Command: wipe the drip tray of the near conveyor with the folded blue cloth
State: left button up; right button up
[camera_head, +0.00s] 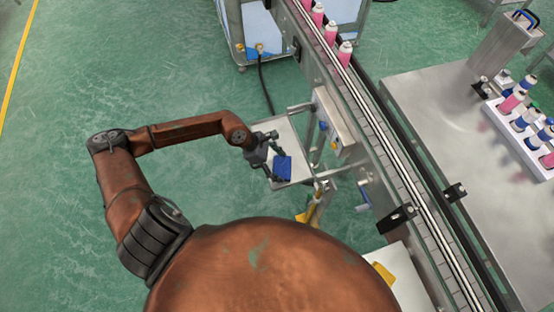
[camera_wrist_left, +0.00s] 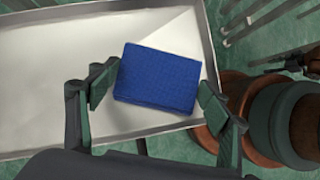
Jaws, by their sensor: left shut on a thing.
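The folded blue cloth (camera_head: 283,169) is a flat rectangular pad. My left gripper (camera_head: 274,152) is shut on it, with a finger at each short side in the left wrist view (camera_wrist_left: 160,95), where the cloth (camera_wrist_left: 158,76) shows whole. The drip tray (camera_head: 288,133) is a shallow pale metal tray with a raised rim, beside the near conveyor. The cloth is over the tray's right part in the wrist view, where the tray (camera_wrist_left: 55,70) fills the left. Whether the cloth touches the tray floor I cannot tell.
The near conveyor (camera_head: 400,160) runs diagonally, with several pink cans (camera_head: 331,33) at its far end. A grey control box (camera_head: 333,120) and a yellow-handled object (camera_head: 311,206) are close to the tray. A steel table (camera_head: 450,110) carries a white can rack (camera_head: 525,140). The green floor at left is clear.

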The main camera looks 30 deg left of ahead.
pick_arm(q)
jog(key=shift+s+d+r, duration=0.1)
jog(key=shift+s+d, duration=0.05)
jog(key=shift+d, duration=0.15)
pick_arm(e)
jog(key=shift+r, duration=0.15)
jog(key=shift+w, duration=0.1)
pick_arm(q)
jog(key=shift+r+p, duration=1.85)
jog(key=shift+r, duration=1.1)
pick_arm(e)
jog(key=r, duration=0.2)
jog(key=w+r, duration=0.1)
jog(key=shift+r, duration=0.35)
pick_arm(q)
jog(key=shift+r, duration=0.15)
notch_tip(320, 180, up, 3)
jog(key=shift+f+p, duration=0.1)
jog(key=shift+p, duration=0.7)
pick_arm(e)
jog(key=shift+w+r, duration=0.25)
jog(key=shift+r, duration=0.55)
